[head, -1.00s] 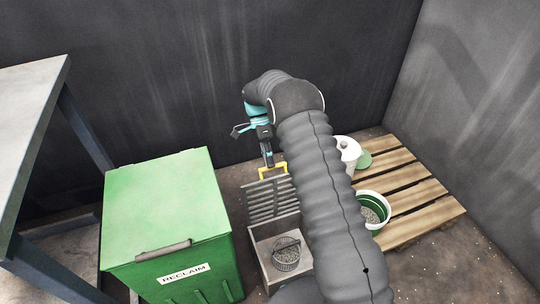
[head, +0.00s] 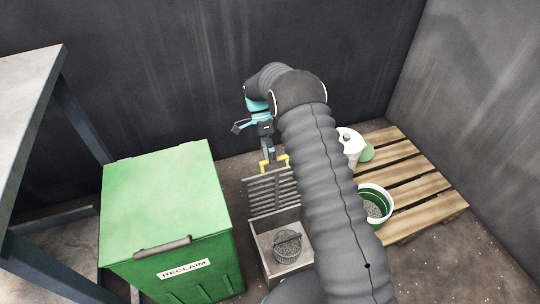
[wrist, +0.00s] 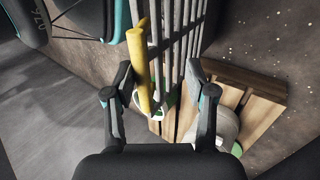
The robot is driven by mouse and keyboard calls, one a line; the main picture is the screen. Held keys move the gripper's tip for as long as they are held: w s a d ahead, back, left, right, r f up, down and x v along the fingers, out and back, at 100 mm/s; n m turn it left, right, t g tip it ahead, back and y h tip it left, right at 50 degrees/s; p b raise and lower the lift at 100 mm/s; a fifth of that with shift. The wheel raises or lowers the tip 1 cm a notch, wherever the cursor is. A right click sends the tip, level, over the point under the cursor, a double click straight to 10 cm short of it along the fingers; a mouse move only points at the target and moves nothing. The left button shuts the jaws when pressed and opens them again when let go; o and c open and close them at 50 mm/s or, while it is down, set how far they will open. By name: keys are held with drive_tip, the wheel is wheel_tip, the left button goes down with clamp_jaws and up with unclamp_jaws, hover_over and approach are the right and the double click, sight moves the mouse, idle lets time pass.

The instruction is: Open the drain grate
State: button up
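The drain grate (head: 270,192), a rack of grey bars, stands raised and tilted at the far edge of an open metal drain box (head: 257,243). Its yellow handle (head: 285,161) is at the top. My gripper (head: 266,156) is at the handle, pointing down. In the wrist view my gripper (wrist: 160,80) has its fingers apart, with the yellow handle (wrist: 138,65) and grate bars (wrist: 186,40) showing between them. The handle is nearer the left finger; I cannot tell whether it touches. A round basket (head: 287,246) of grey grains sits in the box.
A green RECLAIM bin (head: 160,200) stands left of the box. A wooden pallet (head: 425,190) at right carries a white container (head: 352,145) and a green-lined bucket (head: 377,203). A grey table (head: 25,100) is far left. Dark walls close the back and right.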

drive_tip(key=shift+w, duration=0.2)
drive_tip(key=v, duration=1.1)
drive_tip(key=shift+r, duration=0.4)
drive_tip(key=shift+w+a, duration=0.1)
